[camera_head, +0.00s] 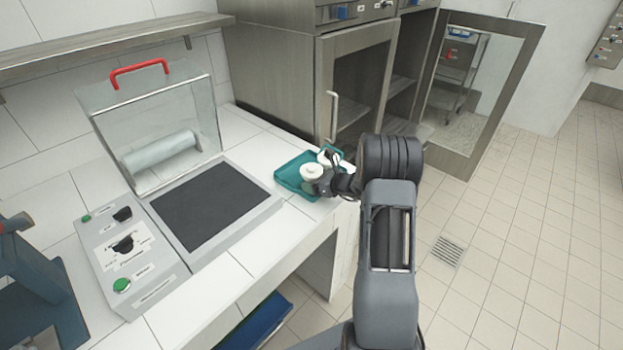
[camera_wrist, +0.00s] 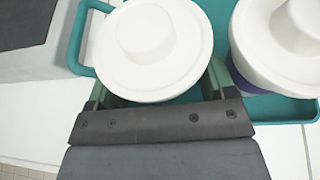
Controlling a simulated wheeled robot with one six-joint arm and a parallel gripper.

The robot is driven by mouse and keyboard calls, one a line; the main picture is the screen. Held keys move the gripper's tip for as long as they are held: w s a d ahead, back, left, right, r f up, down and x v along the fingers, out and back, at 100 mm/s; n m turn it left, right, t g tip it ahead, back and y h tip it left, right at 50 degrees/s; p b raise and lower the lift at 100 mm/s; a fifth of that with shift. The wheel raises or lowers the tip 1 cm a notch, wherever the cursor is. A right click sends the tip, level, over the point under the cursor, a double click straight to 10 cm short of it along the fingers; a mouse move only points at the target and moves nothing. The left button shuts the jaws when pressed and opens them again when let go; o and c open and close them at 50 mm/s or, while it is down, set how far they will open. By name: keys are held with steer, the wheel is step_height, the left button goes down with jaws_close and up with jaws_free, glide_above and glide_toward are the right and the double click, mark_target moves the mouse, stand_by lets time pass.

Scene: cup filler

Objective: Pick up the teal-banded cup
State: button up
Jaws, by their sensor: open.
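Two white-lidded cups stand on a teal tray (camera_head: 287,180). The nearer cup (camera_head: 312,171) shows in the wrist view as a round white lid (camera_wrist: 150,45) that hides its body, so I cannot see its band colour. The other cup (camera_head: 325,158) is at the right in the wrist view (camera_wrist: 285,40), with a bit of purple below its lid. My gripper (camera_wrist: 158,92) is open, with its fingers low on either side of the nearer cup's lid. Whether they touch the cup is hidden. In the head view my gripper (camera_head: 328,182) is beside the tray's near right side.
A dark mat (camera_head: 212,205) and a clear box with a red handle (camera_head: 138,70) are left of the tray. A control panel (camera_head: 125,250) sits nearer. A steel cabinet (camera_head: 275,75) stands behind the tray. The other cup is close to my right finger.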

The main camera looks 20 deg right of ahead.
steer(key=c, duration=0.8)
steer(key=shift+o, duration=0.2)
steer(key=shift+r, duration=0.1)
